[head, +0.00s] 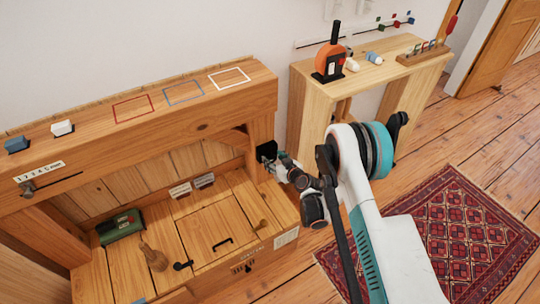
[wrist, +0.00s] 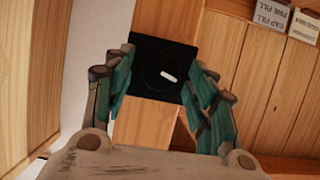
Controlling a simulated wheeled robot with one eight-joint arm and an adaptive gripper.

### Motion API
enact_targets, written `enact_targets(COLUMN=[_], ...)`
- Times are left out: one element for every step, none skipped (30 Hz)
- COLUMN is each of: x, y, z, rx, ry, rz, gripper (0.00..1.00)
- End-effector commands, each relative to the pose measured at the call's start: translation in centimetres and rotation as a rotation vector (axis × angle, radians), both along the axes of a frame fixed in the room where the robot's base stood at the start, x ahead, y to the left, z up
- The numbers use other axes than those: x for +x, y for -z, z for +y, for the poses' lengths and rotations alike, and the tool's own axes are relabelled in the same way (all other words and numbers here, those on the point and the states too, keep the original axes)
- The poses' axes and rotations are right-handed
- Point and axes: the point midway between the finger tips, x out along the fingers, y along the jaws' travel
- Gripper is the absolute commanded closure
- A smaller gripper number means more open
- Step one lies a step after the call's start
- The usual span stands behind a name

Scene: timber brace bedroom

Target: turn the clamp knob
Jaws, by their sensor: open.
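The clamp knob appears to be the dark round knob (wrist: 158,72) with a white mark, on a black square plate (wrist: 147,48) in the wrist view. The white mark lies slanted on the knob's right side. In the head view the black plate (head: 266,151) shows on the right post of the wooden bench, with the knob hidden. My gripper (wrist: 162,68) is open, with its green-padded fingers on the left and right of the knob. I cannot tell whether they touch it. The gripper also shows beside the plate in the head view (head: 276,160).
The wooden bench (head: 215,120) has a top ledge with coloured outlines and small blocks. A green box (head: 120,226) and a wooden-handled thing (head: 153,257) lie inside. A side table (head: 380,75) holds an orange-and-black device (head: 330,58). A red rug (head: 450,235) covers the floor.

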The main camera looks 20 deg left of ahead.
Motion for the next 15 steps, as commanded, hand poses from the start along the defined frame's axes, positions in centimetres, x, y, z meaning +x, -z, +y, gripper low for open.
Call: enact_targets(x=[-0.01,-0.02,-0.02,-0.03,-0.04,-0.04,-0.03,-0.03,-0.03,-0.03,-0.03,-0.03,-0.02,-0.02,-0.02], y=[0.07,0.1,0.12,0.13,0.13,0.13,0.13,0.13,0.13,0.13,0.13,0.12,0.12,0.12,0.12], z=[-0.04,-0.05,-0.06,-0.06,-0.06,-0.06,-0.05,-0.05,-0.05,-0.05,-0.05,-0.04,-0.04,-0.04,-0.04], rx=[0.0,0.0,0.0,0.0,0.0,0.0,0.0,0.0,0.0,0.0,0.0,0.0,0.0,0.0,0.0], ry=[0.0,0.0,0.0,-0.001,-0.001,-0.001,-0.001,-0.001,-0.001,-0.001,-0.001,-0.001,-0.001,-0.001,-0.001], rz=[0.0,0.0,0.0,0.0,0.0,0.0,0.0,0.0,0.0,0.0,0.0,0.0,0.0,0.0,0.0], gripper=[0.48,0.48,0.48,0.48,0.48,0.48,0.48,0.48,0.48,0.48,0.53,0.62,0.69,0.76,0.85])
